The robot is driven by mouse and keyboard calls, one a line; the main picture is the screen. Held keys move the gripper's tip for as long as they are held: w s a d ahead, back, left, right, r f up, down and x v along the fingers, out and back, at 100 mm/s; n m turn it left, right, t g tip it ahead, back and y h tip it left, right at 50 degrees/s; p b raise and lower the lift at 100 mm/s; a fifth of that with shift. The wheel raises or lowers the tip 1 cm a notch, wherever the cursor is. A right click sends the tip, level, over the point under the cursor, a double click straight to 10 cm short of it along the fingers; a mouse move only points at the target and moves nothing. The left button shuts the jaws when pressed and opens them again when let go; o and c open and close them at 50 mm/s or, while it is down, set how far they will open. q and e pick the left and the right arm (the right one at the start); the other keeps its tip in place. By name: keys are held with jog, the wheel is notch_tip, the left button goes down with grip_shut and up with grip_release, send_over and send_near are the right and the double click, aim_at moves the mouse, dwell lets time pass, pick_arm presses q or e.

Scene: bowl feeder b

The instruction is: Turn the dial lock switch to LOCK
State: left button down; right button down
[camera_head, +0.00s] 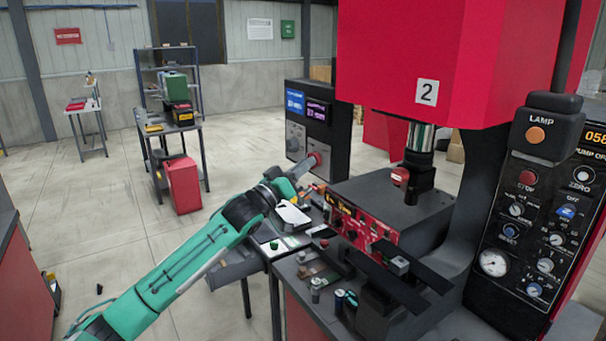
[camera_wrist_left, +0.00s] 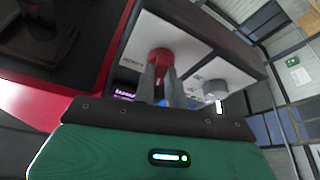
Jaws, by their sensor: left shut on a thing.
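The dark control cabinet (camera_head: 330,130) stands behind the bench, with a light grey panel carrying a red knob (camera_head: 316,157) and a grey dial (camera_head: 293,143). My left gripper (camera_head: 305,167) reaches to this panel from the left. In the left wrist view, its two fingers (camera_wrist_left: 161,82) are shut on the red knob (camera_wrist_left: 159,55), one on each side. The grey dial (camera_wrist_left: 215,87) sits apart from the fingers, to the right. Lettering by the knob is too small to read, so its set position cannot be told. My right gripper is not in view.
A red press (camera_head: 425,50) marked 2 stands at the right, with a black button panel (camera_head: 535,215) beside it. A low red-fronted machine (camera_head: 362,223) and several small parts crowd the bench near my left arm. Open floor (camera_head: 110,225) lies to the left.

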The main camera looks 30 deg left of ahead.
pick_arm(q)
jog(key=shift+w+a+r+m+g+h+p, duration=0.25)
jog(key=shift+m+g+h, duration=0.8)
jog(key=shift+m, duration=2)
jog(key=shift+s+f+m+g+h+p, duration=0.15)
jog(key=shift+m+g+h+p, duration=0.35)
jog(key=shift+m+h, duration=1.75)
jog(key=shift+w+a+r+m+g+h+p, duration=0.2)
jog(key=shift+m+g+h, duration=0.55)
jog(key=shift+m, duration=3.05)
jog(key=shift+s+f+y, duration=0.15)
jog(key=shift+y, duration=0.1)
jog(key=c, duration=1.5)
grip_release()
jog(key=shift+o, duration=0.3)
jog(key=shift+f, duration=0.1)
jog(key=shift+d, duration=0.15)
jog(key=shift+f, duration=0.1)
